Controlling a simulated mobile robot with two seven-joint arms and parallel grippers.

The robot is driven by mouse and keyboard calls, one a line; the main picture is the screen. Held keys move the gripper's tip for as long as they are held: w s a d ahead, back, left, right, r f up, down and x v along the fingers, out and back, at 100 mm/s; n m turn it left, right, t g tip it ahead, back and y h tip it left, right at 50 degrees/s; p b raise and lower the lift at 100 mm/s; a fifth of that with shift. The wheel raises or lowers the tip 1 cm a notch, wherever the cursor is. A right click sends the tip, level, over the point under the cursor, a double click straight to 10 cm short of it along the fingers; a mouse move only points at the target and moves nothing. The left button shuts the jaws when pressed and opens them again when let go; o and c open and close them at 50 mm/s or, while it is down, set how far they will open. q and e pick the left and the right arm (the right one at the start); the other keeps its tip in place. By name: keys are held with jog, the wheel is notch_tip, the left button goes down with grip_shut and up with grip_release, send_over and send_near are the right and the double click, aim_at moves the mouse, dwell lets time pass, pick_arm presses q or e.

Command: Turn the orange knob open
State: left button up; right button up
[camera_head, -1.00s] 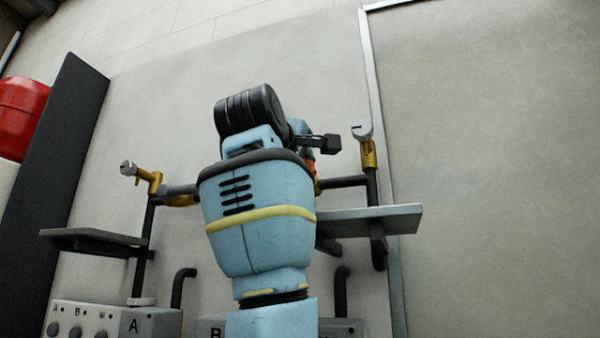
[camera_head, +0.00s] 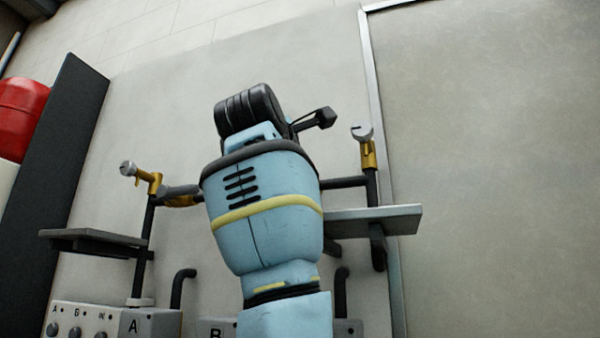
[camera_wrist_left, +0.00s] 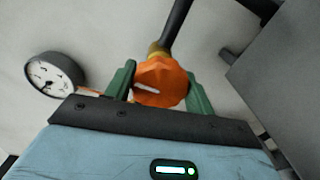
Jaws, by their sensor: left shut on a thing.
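The orange knob (camera_wrist_left: 165,76) sits on a brass fitting at the end of a dark pipe in the left wrist view. A white mark on its face points toward the left of the picture. My left gripper (camera_wrist_left: 159,72) is shut on the knob, with one green finger on each side. In the head view, my blue arm stands in the middle and hides the knob and the fingers.
A round white gauge (camera_wrist_left: 49,76) is left of the knob. Brass fittings with silver caps (camera_head: 129,169) (camera_head: 362,131) flank my arm. Grey shelves (camera_head: 95,240) (camera_head: 385,217) jut out below. A dark panel (camera_head: 62,140) and red tank (camera_head: 20,118) stand left.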

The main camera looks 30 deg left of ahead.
dwell(0.3)
pick_arm(q)
jog(key=o, duration=1)
jog(key=v, duration=0.7)
jog(key=shift+s, duration=0.4)
